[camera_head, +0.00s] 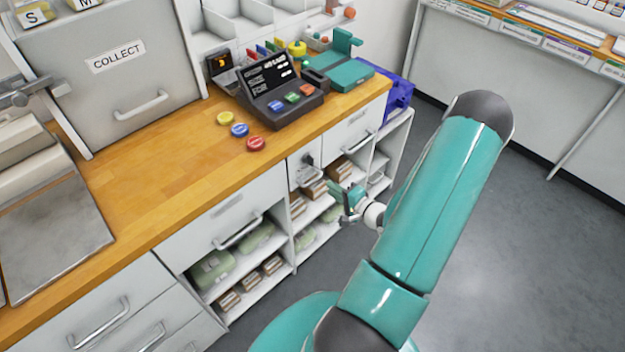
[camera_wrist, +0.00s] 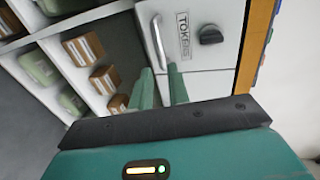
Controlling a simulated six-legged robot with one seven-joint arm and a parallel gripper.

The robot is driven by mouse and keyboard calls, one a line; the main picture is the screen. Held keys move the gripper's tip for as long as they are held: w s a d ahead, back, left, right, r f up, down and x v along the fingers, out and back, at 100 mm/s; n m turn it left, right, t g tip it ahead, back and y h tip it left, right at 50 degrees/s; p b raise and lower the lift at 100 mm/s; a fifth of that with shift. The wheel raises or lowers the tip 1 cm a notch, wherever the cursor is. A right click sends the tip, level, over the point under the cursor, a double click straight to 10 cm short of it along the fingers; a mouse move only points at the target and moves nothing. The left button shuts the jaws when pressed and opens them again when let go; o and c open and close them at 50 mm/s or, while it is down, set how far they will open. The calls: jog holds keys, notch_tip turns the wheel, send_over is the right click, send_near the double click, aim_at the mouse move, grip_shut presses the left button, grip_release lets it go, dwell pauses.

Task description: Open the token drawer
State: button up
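The token drawer (camera_head: 297,173) is a small light-grey front under the wooden counter, and it looks shut. In the wrist view the drawer front (camera_wrist: 212,65) carries a label (camera_wrist: 183,36) whose readable letters begin "TOKE". A metal bar handle (camera_wrist: 158,42) is beside the label, and a black knob (camera_wrist: 210,35) is on the other side; the knob also shows in the head view (camera_head: 308,160). My teal gripper (camera_head: 343,193) is in front of the drawer, with its fingers (camera_wrist: 162,82) apart and nothing between them. The fingertips point towards the handle; contact is not visible.
Open shelves (camera_head: 290,235) below hold brown boxes and green bundles. A wider drawer (camera_head: 228,212) is left of the token drawer, another (camera_head: 350,128) right. A dark terminal (camera_head: 282,98) and coloured discs (camera_head: 239,130) sit on the counter (camera_head: 170,165). Floor (camera_head: 500,240) to the right is clear.

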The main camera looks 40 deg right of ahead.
aim_at(316, 180)
jog(key=x, duration=0.8)
jog(key=shift+w+a, duration=0.15)
jog(key=shift+w, duration=0.15)
jog(key=shift+c, duration=0.5)
grip_shut()
